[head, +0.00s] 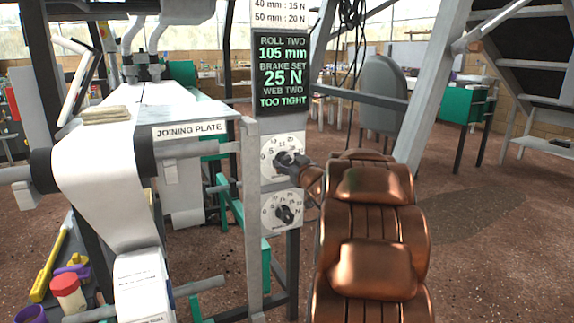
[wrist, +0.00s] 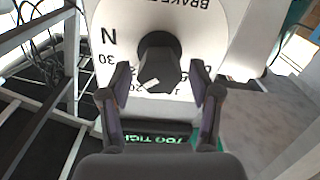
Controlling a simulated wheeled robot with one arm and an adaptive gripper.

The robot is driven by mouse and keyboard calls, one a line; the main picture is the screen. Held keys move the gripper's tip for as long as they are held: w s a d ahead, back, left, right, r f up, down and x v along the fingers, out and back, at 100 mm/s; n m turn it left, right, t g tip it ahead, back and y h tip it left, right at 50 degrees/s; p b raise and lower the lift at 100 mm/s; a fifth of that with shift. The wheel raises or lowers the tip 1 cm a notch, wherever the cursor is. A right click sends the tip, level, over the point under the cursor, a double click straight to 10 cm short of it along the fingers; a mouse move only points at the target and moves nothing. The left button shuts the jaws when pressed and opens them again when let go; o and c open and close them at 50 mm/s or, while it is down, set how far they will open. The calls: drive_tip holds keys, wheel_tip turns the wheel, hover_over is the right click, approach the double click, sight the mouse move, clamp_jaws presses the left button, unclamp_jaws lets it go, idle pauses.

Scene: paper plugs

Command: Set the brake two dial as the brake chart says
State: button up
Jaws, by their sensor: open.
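The upper dial (head: 268,153) sits on a grey post just below the dark screen (head: 283,75). In the wrist view this dial face (wrist: 205,22) shows upside down, with "BRAKE T" readable before it is cut off. Its dark knob (wrist: 158,67) has a white mark on its lower side. My gripper (wrist: 160,82) is open, one finger on each side of the knob; contact cannot be told. In the head view my gripper (head: 300,165) reaches this dial from the right. The screen reads roll two 105 mm, brake set 25 N, web two too tight. The brake chart (head: 280,11) is cut off; 40 mm: 15 N and 50 mm: 20 N show.
A second dial (head: 270,222) is close below. The joining plate (head: 190,131) and paper web (head: 100,180) lie left of the post. A green workbench (head: 462,105) and a metal stair stand at the back right. Open floor lies to the right.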

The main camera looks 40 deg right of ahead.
drive_tip(key=shift+w+d, duration=0.1)
drive_tip(key=shift+w, duration=0.35)
drive_tip(key=shift+c, duration=0.3)
drive_tip(key=c, duration=1.1)
